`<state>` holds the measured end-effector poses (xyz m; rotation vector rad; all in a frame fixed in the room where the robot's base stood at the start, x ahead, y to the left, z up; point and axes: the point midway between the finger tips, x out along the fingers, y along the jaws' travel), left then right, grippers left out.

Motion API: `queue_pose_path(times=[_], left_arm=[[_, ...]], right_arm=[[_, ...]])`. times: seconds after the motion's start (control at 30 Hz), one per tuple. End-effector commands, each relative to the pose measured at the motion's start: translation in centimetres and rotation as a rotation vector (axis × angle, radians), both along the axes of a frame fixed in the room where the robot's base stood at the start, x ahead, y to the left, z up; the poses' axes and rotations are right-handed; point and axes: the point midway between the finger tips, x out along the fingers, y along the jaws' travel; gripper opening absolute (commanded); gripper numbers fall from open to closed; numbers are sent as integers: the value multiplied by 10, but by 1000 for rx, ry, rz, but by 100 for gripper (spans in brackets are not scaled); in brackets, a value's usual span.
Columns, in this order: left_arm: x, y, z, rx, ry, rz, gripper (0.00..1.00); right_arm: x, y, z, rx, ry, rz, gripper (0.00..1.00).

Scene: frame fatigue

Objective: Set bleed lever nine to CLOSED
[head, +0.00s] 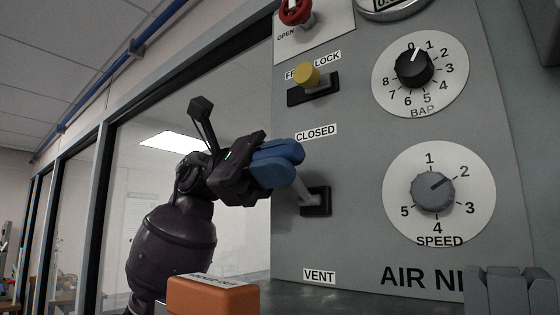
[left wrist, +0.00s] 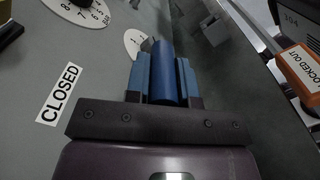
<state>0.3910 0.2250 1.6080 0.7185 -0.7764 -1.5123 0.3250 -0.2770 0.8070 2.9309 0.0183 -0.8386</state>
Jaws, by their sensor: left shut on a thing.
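The bleed lever has a pale shaft (head: 304,190) rising from a black slotted base (head: 316,201) on the grey panel. Its blue grip (left wrist: 163,72) shows between the finger pads in the left wrist view. My left gripper (head: 275,164) is shut on this grip, which juts out from the panel just below the CLOSED label (head: 316,132). The CLOSED label also shows in the left wrist view (left wrist: 58,95). The VENT label (head: 319,276) is below the base. The fingers hide most of the grip in the head view. The lever's number is not visible. My right gripper is not in view.
An orange block (head: 212,297) with a LOCKED OUT label stands at the front below my left arm. A yellow knob (head: 306,75) is above the lever. A grey blocky object (head: 510,291) is at lower right.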

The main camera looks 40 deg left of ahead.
Motion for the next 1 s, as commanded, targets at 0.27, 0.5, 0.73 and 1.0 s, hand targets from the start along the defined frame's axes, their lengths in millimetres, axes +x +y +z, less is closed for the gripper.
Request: queue_pose_path(times=[0.27, 0.5, 0.73, 1.0], left_arm=[[1, 1, 2, -2, 7, 1, 0], [0, 1, 2, -3, 5, 2, 40], [0, 0, 1, -1, 5, 1, 44], [2, 15, 0, -2, 6, 3, 44]], right_arm=[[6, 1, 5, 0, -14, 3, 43], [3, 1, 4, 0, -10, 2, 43], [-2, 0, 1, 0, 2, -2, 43], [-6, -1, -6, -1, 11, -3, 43]])
